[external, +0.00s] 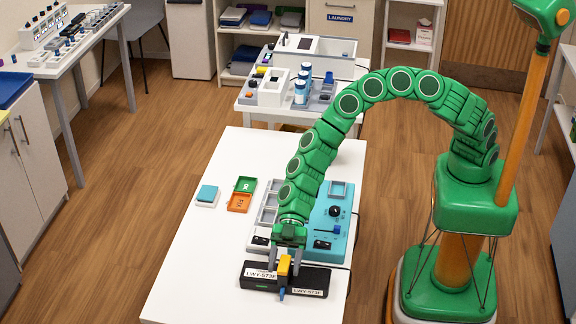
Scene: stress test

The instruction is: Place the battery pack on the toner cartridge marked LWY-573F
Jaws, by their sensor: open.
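The black toner cartridge (324,276) lies near the front edge of the white table, with white labels reading LWY-573F. A small yellow-orange block (284,267), which may be the battery pack, stands at the middle of the cartridge and appears to rest on it. My gripper (285,265) points down at the cartridge, its open fingers on either side of the block. Whether the fingers touch the block cannot be told. A small blue piece shows at the cartridge's front edge, below the block.
A teal-and-grey device (330,232) with trays and knobs sits just behind the cartridge. A green tray (245,185), an orange tray (239,203) and a teal-topped box (207,195) lie to the left. The table's (190,265) left front is clear. A second table stands behind.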

